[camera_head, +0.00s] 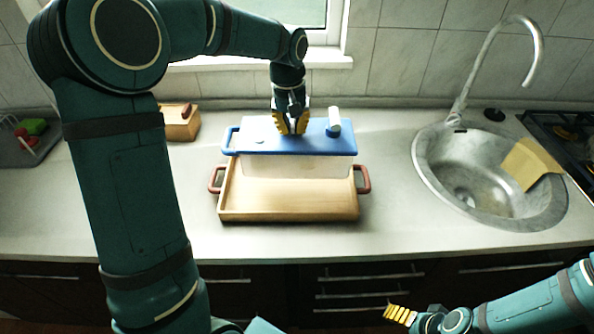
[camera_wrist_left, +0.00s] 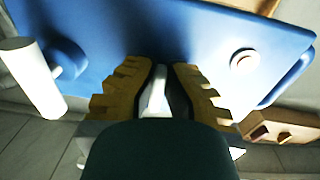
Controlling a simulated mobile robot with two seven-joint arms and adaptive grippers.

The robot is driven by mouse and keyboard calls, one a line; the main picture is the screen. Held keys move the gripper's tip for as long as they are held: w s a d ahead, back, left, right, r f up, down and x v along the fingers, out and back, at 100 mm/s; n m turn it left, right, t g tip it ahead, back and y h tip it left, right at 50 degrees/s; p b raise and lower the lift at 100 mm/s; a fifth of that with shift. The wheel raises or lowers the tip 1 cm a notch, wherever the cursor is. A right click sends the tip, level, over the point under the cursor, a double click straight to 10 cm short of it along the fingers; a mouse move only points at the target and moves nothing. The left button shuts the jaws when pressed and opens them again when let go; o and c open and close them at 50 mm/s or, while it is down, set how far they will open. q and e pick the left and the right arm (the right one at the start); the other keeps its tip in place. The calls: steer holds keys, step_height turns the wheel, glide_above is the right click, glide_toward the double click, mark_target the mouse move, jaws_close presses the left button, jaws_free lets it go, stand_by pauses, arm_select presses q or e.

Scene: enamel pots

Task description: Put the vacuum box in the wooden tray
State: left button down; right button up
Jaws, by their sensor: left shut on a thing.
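The vacuum box has a blue lid (camera_head: 290,143) and a pale translucent body (camera_head: 295,168). It is level over the wooden tray (camera_head: 288,212), which has reddish handles at both ends. I cannot tell whether the box rests on the tray floor or hangs just above it. My left gripper (camera_head: 291,128) is shut on a pale grip at the middle of the lid. In the left wrist view, this grip shows between the yellow fingers (camera_wrist_left: 165,92) above the blue lid (camera_wrist_left: 195,35). My right gripper (camera_head: 399,314) is low in front of the counter; its finger opening is unclear.
A metal sink (camera_head: 435,165) with a yellow cloth (camera_head: 530,165) and a tall faucet (camera_head: 535,50) lies to the right. A small wooden box (camera_head: 181,124) stands behind left. A grey rack (camera_head: 20,150) is at far left. The counter beside the tray is clear.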

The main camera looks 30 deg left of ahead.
mark_target(292, 138)
arm_select(q)
step_height(292, 138, down, 3)
steer(key=shift+a+f+b, duration=0.1)
steer(key=shift+f+b, duration=0.1)
steer(key=shift+b, duration=0.1)
step_height(292, 138, down, 5)
steer(key=shift+f+b, duration=0.1)
steer(key=shift+b, duration=0.4)
steer(key=c, duration=1.1)
jaws_free()
steer(key=shift+c, duration=0.2)
steer(key=shift+r, duration=0.2)
steer(key=r, duration=0.4)
steer(key=r+p, duration=0.1)
steer(key=r, duration=0.3)
steer(key=r+p, duration=0.1)
steer(key=r, duration=0.2)
steer(key=shift+s+a+r, duration=0.25)
steer(key=shift+r, duration=0.15)
steer(key=shift+f, duration=0.1)
